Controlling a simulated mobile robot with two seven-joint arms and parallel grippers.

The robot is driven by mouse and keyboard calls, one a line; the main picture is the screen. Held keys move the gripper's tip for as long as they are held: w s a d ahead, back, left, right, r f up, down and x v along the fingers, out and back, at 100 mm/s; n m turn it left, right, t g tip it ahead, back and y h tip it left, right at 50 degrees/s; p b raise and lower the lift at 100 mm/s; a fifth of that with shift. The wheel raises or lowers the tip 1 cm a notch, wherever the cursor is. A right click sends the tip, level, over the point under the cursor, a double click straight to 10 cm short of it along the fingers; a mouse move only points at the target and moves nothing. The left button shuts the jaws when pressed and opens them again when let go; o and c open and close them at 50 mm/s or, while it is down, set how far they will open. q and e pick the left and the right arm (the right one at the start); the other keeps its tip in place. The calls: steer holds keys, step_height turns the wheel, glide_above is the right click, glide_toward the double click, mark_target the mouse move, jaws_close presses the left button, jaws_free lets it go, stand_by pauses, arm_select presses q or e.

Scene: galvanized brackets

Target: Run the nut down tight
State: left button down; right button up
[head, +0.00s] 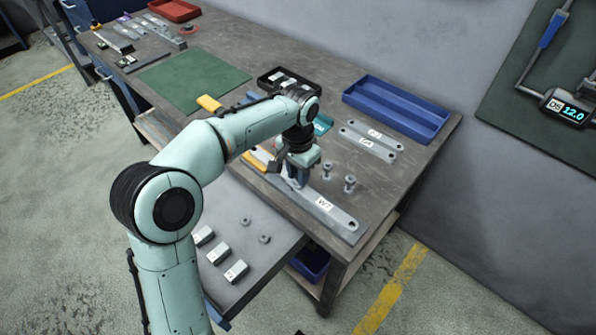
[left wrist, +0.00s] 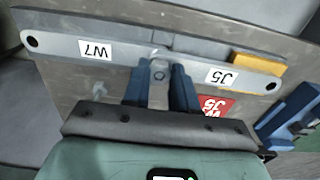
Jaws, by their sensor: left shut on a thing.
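Two flat grey bracket strips lie overlapped near the table's front edge. One carries the label W7 (head: 338,217); in the left wrist view the W7 strip (left wrist: 60,46) is at left and the J5 strip (left wrist: 252,80) at right. My left gripper (head: 297,182) points down over the overlap. In the left wrist view its blue fingers (left wrist: 158,88) are shut on a small grey metal piece with a round end, seemingly the nut (left wrist: 158,74). The fingers hide much of it, so I cannot tell how it sits against the strips. My right gripper is not in view.
Labelled strips (head: 370,140) and a blue tray (head: 396,112) lie behind. An open drawer (head: 262,263) holds small nuts (head: 264,238) and labelled blocks (head: 236,271). A green mat (head: 195,80) lies clear at left.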

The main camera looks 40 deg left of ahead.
arm_select(q)
steer(key=shift+r, duration=0.1)
steer(key=shift+r+m+p, duration=0.1)
steer(key=shift+m+p, duration=0.5)
steer(key=shift+m, duration=0.3)
steer(key=m+p, duration=0.1)
steer(key=m, duration=0.2)
steer(key=m+p, duration=0.2)
steer(key=m, duration=0.2)
steer(key=shift+m, duration=0.4)
steer(key=m+p, duration=0.1)
steer(key=m, duration=0.2)
steer(key=shift+p, duration=0.3)
steer(key=m+p, duration=0.1)
steer(key=m, duration=0.2)
steer(key=m+p, duration=0.2)
steer(key=m, duration=0.4)
steer(key=shift+d+m, duration=0.1)
steer(key=shift+m, duration=0.2)
steer(key=shift+m+p, duration=0.4)
steer(key=shift+m, duration=0.1)
steer(key=shift+f+m, duration=0.3)
steer(key=shift+m, duration=0.1)
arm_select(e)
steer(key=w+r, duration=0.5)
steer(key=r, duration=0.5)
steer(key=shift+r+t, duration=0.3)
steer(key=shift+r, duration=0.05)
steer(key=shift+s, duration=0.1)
